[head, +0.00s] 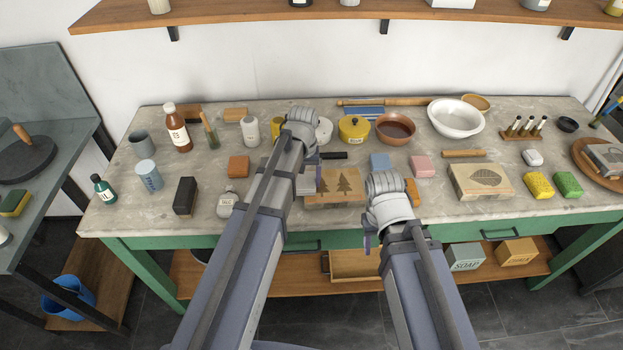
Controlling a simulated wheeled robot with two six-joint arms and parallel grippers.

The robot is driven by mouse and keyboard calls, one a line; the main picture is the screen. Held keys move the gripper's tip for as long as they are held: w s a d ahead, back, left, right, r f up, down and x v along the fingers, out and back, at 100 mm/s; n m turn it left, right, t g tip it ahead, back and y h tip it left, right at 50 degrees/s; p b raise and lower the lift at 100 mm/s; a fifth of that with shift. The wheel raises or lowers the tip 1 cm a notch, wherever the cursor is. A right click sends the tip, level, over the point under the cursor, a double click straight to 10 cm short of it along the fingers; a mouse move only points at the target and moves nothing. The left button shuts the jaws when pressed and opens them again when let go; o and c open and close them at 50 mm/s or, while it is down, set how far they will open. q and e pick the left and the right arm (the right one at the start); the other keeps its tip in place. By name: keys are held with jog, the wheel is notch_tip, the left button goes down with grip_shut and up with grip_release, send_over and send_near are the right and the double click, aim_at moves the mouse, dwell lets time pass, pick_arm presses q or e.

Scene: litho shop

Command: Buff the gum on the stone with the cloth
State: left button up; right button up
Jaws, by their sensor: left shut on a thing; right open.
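A pale tan stone (358,201) with dark pine trees drawn on it lies at the middle front of the bench, partly hidden by my arms. A second stone (500,191) with a leaf drawing lies further right. My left gripper (308,188) points down at the left edge of the tree stone. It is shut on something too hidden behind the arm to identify. I cannot make out the cloth for certain. My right gripper (368,244) is open, low in front of the bench's front edge, mostly hidden by its wrist.
Bottles and a dark block (185,196) stand left. A yellow pot (353,131), brown bowl (395,129) and white basin (456,118) stand behind. Blue (380,161) and pink (422,166) blocks lie behind the stones. Yellow (539,185) and green (568,184) sponges lie right.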

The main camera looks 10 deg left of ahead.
aim_at(314, 173)
pick_arm(q)
jog(key=shift+s+a, duration=0.1)
jog(key=shift+a, duration=0.15)
jog(key=shift+w+a, duration=0.2)
jog(key=shift+w, duration=0.5)
jog(key=shift+w+a, duration=0.2)
jog(key=shift+w, duration=0.5)
jog(key=shift+w+d, duration=0.25)
jog(key=shift+d, duration=0.65)
jog(key=shift+w+d, duration=0.2)
jog(key=shift+d, duration=0.65)
jog(key=shift+d, duration=0.1)
jog(key=shift+w+d, duration=0.3)
jog(key=shift+d, duration=0.55)
jog(key=shift+w+d, duration=0.3)
jog(key=shift+d, duration=0.5)
jog(key=shift+d, duration=0.1)
